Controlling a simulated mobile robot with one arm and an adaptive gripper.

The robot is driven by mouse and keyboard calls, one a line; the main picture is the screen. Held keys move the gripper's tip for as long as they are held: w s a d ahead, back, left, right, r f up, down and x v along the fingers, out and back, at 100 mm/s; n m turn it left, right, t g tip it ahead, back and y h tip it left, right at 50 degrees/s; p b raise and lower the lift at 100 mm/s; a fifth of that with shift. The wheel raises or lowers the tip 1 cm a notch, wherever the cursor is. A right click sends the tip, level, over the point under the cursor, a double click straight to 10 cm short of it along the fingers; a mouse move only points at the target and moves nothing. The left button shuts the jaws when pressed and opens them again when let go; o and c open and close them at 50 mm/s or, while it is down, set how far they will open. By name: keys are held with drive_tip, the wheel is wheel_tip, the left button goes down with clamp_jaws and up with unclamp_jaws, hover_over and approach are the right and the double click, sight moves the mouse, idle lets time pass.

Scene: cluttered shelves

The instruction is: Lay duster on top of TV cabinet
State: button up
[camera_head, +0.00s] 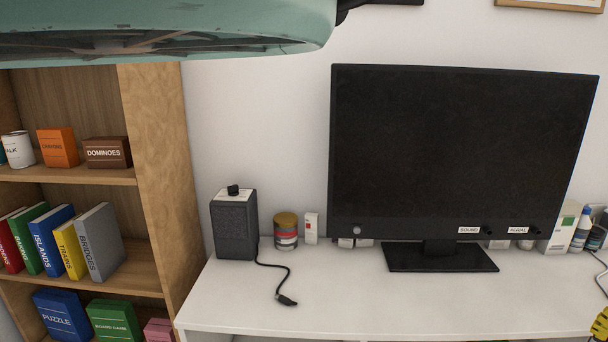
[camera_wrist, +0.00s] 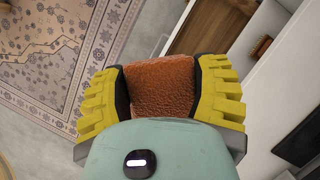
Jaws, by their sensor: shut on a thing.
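The white TV cabinet (camera_head: 400,305) has a flat top in the head view, with a black television (camera_head: 450,150) standing on it. My gripper (camera_wrist: 162,85) shows two yellow ridged fingers in the wrist view. They are shut on a rough orange-brown block (camera_wrist: 160,88), which I take to be the duster. Its lower end is hidden behind my gripper's body. In the head view only a bit of yellow finger (camera_head: 601,326) shows at the bottom right edge, by the cabinet's front right; the duster is out of that view.
A dark speaker (camera_head: 235,228) with a cable, a striped tin (camera_head: 286,231) and a small white box (camera_head: 311,228) stand at the cabinet's left back. Bottles (camera_head: 580,228) crowd its right back. A wooden bookshelf (camera_head: 160,170) stands left. The cabinet's front strip is clear.

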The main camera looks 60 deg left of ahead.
wheel_tip(320, 180, up, 80)
drive_tip(key=p, duration=7.8)
drive_tip(key=shift+a, duration=0.15)
drive_tip(key=shift+f, duration=0.1)
